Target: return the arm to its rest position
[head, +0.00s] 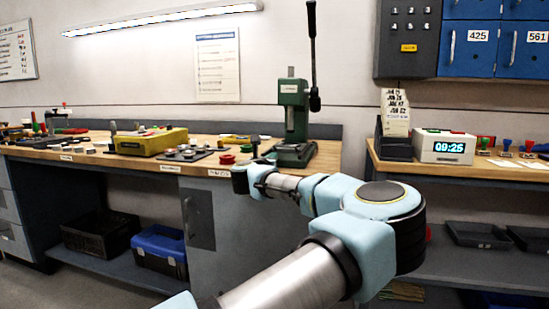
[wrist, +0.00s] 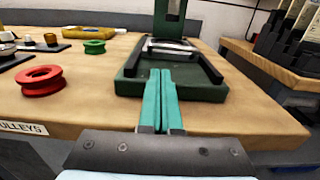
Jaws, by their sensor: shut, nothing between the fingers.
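My gripper (wrist: 160,80) shows in the wrist view with its two teal fingers pressed together and nothing between them. Its fingertips point at the dark green base (wrist: 128,88) of the press on the wooden workbench. Whether the fingers touch the base, I cannot tell. In the head view my arm reaches forward from the lower middle toward the bench's right part, and its far end is at the bench's front edge, left of the green press (head: 294,105). The fingers are hard to make out there.
A red pulley (wrist: 41,81) and a green pulley (wrist: 95,47) lie left of my fingers on the workbench (wrist: 100,107). A second table at right holds a clock (head: 443,147). A gap separates the two tables.

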